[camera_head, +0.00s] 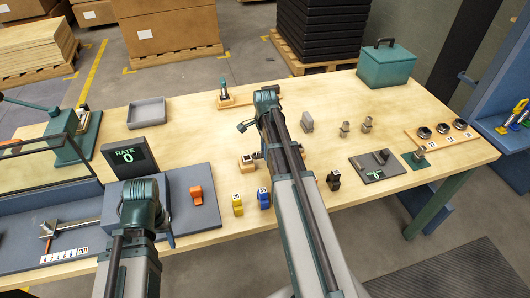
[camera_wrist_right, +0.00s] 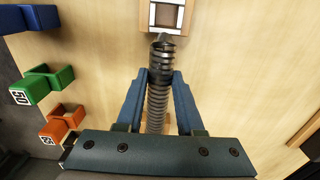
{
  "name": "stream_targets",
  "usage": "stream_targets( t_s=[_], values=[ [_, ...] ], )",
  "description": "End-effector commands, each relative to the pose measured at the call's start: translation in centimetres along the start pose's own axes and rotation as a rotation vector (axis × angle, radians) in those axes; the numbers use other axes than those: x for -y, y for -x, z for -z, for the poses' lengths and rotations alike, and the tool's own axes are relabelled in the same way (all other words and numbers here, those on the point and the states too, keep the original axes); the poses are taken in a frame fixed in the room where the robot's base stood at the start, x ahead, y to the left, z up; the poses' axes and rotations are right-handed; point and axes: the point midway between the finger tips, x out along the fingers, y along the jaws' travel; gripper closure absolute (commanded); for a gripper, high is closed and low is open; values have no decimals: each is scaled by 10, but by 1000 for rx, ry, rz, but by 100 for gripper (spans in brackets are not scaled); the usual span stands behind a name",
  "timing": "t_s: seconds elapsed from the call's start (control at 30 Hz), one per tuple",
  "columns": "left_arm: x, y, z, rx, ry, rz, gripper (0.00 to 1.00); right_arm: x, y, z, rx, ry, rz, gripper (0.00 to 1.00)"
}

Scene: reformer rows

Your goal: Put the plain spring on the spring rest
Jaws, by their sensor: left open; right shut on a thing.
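The plain spring (camera_wrist_right: 157,104) is a long dark coil in the right wrist view. My right gripper (camera_wrist_right: 161,76) is shut on it, with a blue finger on each side and the coil's end beyond the fingertips. A wooden block with a pale square top (camera_wrist_right: 166,15) stands just past that end; it looks like part of the spring rest. I cannot tell whether they touch. In the head view, wooden pieces (camera_head: 248,162) show left of my right arm, which hides the spring. My left gripper (camera_head: 169,239) is mostly hidden by its arm; a blue part shows, with nothing visible in it.
Coloured clips, green (camera_wrist_right: 31,90) and orange (camera_wrist_right: 62,123) among them, stand beside my right gripper. A RATE display (camera_head: 128,155), a grey tray (camera_head: 147,113) and a green box (camera_head: 386,66) are on the table. Bare wood lies right of the spring in the wrist view.

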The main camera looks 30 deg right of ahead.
Motion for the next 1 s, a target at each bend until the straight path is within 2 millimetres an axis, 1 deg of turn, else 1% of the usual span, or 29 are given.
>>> stream_targets(
  t_s=[0.13, 0.17, 0.3, 0.33, 0.73, 0.87, 1.0],
  values=[
    [0, -4, 0, 0, 0, 0, 43, 0, -4, 0, 0, 0, 0, 100],
    [0, -4, 0, 0, 0, 0, 43, 0, -4, 0, 0, 0, 0, 62],
    [0, -3, 0, 0, 0, 0, 43, 0, -3, 0, 0, 0, 0, 37],
    [0, -3, 0, 0, 0, 0, 43, 0, -3, 0, 0, 0, 0, 34],
    [0, 0, 0, 0, 0, 0, 43, 0, 0, 0, 0, 0, 0, 34],
    [1, 8, 0, 0, 0, 0, 43, 0, 8, 0, 0, 0, 0, 34],
    [2, 23, -1, 0, 0, 0, 43, 0, 23, 0, 0, 0, 0, 34]
  ],
)
